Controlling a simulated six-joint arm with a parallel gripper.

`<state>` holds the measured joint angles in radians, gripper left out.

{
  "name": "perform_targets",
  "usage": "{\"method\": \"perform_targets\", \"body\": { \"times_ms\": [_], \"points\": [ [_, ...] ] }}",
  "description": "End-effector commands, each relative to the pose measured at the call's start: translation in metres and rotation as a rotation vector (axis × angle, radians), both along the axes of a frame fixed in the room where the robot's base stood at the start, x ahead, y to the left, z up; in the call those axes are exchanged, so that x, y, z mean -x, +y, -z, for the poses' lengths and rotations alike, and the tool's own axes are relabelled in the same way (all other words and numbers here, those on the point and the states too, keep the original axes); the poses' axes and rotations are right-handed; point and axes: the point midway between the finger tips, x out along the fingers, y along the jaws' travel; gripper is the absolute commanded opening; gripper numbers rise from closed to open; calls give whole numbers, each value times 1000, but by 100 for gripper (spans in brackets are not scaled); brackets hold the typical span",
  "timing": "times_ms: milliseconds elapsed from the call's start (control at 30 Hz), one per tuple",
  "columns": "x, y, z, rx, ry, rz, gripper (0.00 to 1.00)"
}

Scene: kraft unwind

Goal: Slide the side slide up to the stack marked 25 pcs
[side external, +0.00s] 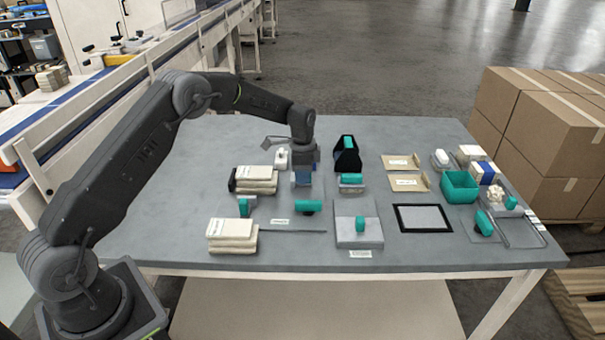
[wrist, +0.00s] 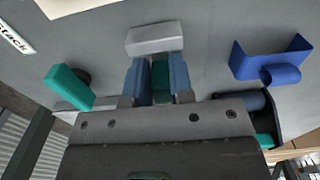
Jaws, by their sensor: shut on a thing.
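My gripper (side external: 303,182) is low over the table, left of centre. In the wrist view its blue fingers (wrist: 160,82) are shut on a teal grip (wrist: 160,72). A light grey block (wrist: 155,39) lies just beyond the fingertips; the grip and block appear to be the side slide. In the side view the fingers mostly hide it. A cream paper stack (side external: 256,180) stands left of my gripper, apart from it. Another cream stack (side external: 232,234) stands nearer the front left edge. I cannot read which is marked 25 pcs.
A black holder with a teal piece (side external: 347,154) stands right of my gripper. A teal-handled block (side external: 351,183) and a teal knob (side external: 308,206) are close by. A teal bin (side external: 460,187) and a black-framed pad (side external: 423,218) lie further right. The back left tabletop is clear.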

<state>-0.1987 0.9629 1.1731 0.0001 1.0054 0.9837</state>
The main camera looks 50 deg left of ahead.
Motion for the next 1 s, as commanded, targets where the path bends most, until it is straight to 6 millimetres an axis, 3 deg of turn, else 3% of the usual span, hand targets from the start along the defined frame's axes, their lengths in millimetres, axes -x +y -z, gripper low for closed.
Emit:
{"method": "perform_targets", "body": {
  "times_ms": [167,533,833,867,1000],
  "points": [
    [0,0,0,0,0,0,0],
    [22,21,-1,1,2,-2,0],
    [22,22,-1,0,0,0,0],
    [22,22,-1,0,0,0,24],
    [22,22,-1,0,0,0,38]
  ]
}}
